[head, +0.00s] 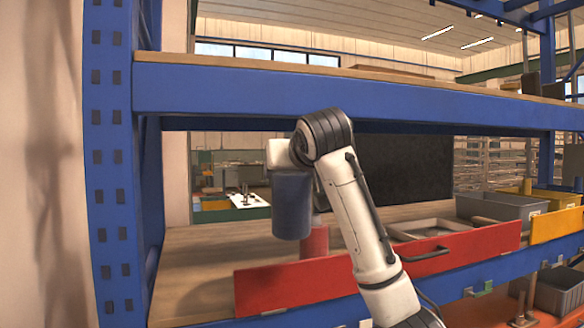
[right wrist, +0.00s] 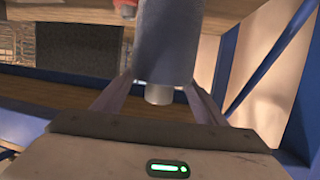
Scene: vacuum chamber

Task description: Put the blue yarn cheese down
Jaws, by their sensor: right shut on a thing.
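The blue yarn cheese (head: 291,207) is a dark blue upright cylinder, left of the middle in the head view. My right gripper (head: 281,160) is above it and shut on it. In the right wrist view the cheese (right wrist: 168,42) looks grey-blue, and its pale tube end (right wrist: 158,95) sits between the two fingers of the right gripper (right wrist: 163,84). The cheese is over the wooden shelf board (head: 205,255); I cannot tell whether its lower end touches the board. My left gripper is not in view.
A red cylinder (head: 316,243) stands close behind and right of the cheese. A red front panel (head: 290,285) edges the shelf. A blue beam (head: 300,97) crosses above and a blue post (head: 110,180) stands left. Grey bins (head: 497,208) stand right. The board's left part is clear.

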